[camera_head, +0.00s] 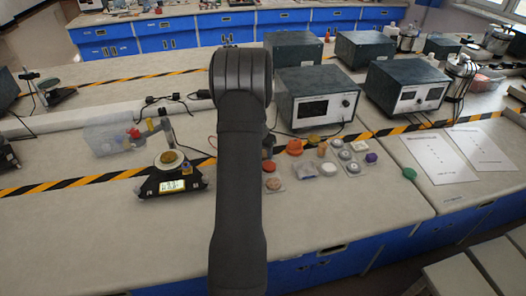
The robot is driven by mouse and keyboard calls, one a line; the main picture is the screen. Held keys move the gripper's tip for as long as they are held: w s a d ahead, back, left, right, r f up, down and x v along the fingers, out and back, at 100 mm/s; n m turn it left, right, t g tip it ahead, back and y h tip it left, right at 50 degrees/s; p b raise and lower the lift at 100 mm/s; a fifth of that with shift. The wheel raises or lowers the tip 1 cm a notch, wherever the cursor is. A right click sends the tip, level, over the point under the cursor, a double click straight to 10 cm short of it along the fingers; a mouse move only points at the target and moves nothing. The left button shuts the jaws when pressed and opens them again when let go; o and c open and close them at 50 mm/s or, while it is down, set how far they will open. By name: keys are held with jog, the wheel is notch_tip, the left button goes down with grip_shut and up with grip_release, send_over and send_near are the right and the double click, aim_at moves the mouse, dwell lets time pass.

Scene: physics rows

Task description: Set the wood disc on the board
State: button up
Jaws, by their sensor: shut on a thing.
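My own dark arm stands upright through the middle of the view and hides what lies behind it. My gripper does not show clearly. A small dark shape (268,141) peeks out at the arm's right edge, and I cannot tell what it is. A tan-brown disc (273,184) lies on a small pale base just right of the arm; it may be wood, but it is too small to be sure. Another brownish round piece (171,157) sits on the white plate of a black scale. I cannot tell for certain which thing is the board.
The black scale (170,184) stands left of the arm, near a clear plastic box (104,138). Several small items, including an orange piece (295,147) and a white disc (328,169), crowd the right. Instrument boxes (318,98) stand behind. The bench front left is clear.

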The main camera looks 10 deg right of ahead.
jog(key=shift+f, duration=0.1)
jog(key=o, duration=0.9)
jog(key=shift+o, duration=0.2)
jog(key=v, duration=1.2)
jog(key=shift+w, duration=0.1)
